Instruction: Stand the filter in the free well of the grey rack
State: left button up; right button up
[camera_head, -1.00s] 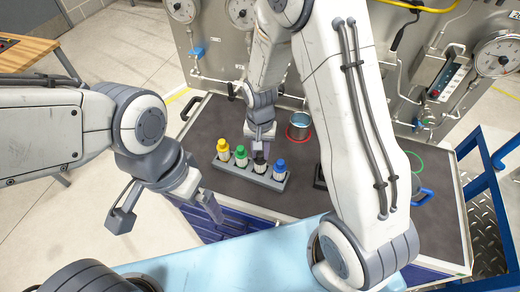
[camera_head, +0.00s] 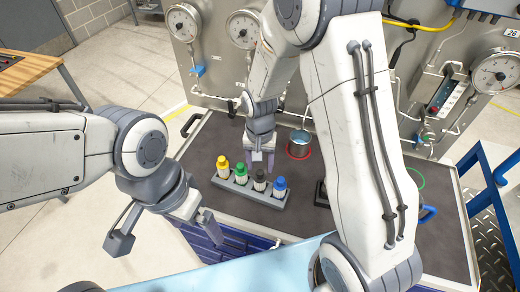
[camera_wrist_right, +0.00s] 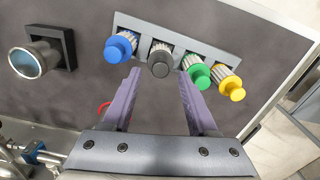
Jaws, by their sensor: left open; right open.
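The grey rack (camera_head: 224,184) stands on the dark bench top. It holds a yellow-capped filter (camera_head: 222,165), a green-capped filter (camera_head: 241,174), a black-capped filter (camera_head: 259,182) and a blue-capped filter (camera_head: 279,188), all upright. No empty well shows. My right gripper (camera_head: 262,163) is open just behind and above the rack. In the right wrist view its fingers (camera_wrist_right: 158,88) point toward the rack (camera_wrist_right: 205,45), either side of the black-capped filter (camera_wrist_right: 160,61), apparently clear of it. My left gripper (camera_head: 165,232) is open and empty, left of the bench's front edge.
A metal cup (camera_head: 300,143) stands in a red ring behind the rack. A black square holder (camera_wrist_right: 66,48) with a metal cylinder stands beside the rack, mostly behind my arm in the head view. A gauge panel (camera_head: 215,70) rises behind the bench. A green ring (camera_head: 416,178) lies at right.

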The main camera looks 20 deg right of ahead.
notch_tip(320, 180, up, 10)
jog(key=b, duration=0.2)
jog(key=s+a+r+n, duration=0.1)
jog(key=s+a+n, duration=0.1)
jog(key=s+n, duration=0.2)
jog(key=s+a+n, duration=0.3)
jog(key=s+n, duration=0.1)
jog(key=s, duration=0.6)
jog(key=s+a+r+n+y, duration=0.1)
jog(key=s+a+n, duration=0.2)
jog(key=s, duration=0.4)
jog(key=shift+r+n, duration=0.35)
jog(key=shift+n, duration=0.35)
notch_tip(320, 180, down, 5)
jog(key=b, duration=0.4)
jog(key=shift+r, duration=0.2)
